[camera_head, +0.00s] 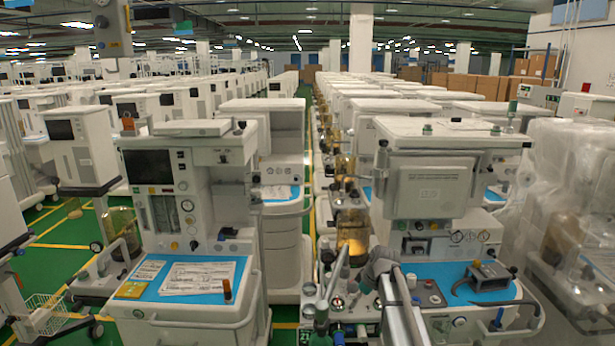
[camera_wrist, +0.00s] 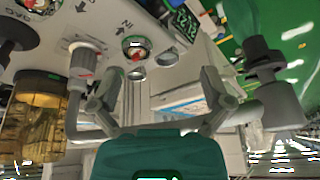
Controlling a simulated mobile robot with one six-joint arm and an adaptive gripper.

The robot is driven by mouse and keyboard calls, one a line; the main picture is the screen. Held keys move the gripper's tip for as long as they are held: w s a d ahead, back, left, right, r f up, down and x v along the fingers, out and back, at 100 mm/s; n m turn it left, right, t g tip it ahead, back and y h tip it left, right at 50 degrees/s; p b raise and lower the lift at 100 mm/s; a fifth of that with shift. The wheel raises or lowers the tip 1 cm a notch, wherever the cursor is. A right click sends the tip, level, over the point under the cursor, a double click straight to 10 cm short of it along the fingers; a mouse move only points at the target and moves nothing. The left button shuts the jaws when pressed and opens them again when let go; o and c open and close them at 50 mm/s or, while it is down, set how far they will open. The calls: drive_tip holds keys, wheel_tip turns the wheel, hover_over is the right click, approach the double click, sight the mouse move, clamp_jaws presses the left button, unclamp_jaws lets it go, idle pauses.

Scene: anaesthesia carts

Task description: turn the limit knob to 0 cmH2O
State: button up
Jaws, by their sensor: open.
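I cannot make out for certain which part is the limit knob, and no cmH2O scale is readable. In the wrist view my gripper (camera_wrist: 156,85) is open, its two grey fingers apart with nothing between them. It points at a pale panel (camera_wrist: 110,22) with arrows and lettering. A pale cylindrical fitting (camera_wrist: 83,60) on a bent pipe stands left of the fingers. A dark-topped grey fitting (camera_wrist: 262,55) stands to the right. In the head view my arm reaches over the front of the right-hand cart (camera_head: 428,196); my gripper's fingers are not clear there.
An amber canister (camera_wrist: 38,112) stands close on the left in the wrist view. A round part with a red centre (camera_wrist: 135,48) sits on the panel. In the head view, a blue work surface (camera_head: 440,275) holds a dark device (camera_head: 488,276). Another cart (camera_head: 190,200) stands left.

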drive_tip(key=s+f+m+g+h+b, duration=0.2)
drive_tip(key=s+f+m, duration=0.3)
drive_tip(key=s, duration=2)
drive_tip(key=m+h+b, duration=0.1)
drive_tip(key=m, duration=0.4)
drive_tip(key=shift+s+d+b, duration=0.3)
drive_tip(key=shift+s+b, duration=0.05)
drive_tip(key=shift+b, duration=0.05)
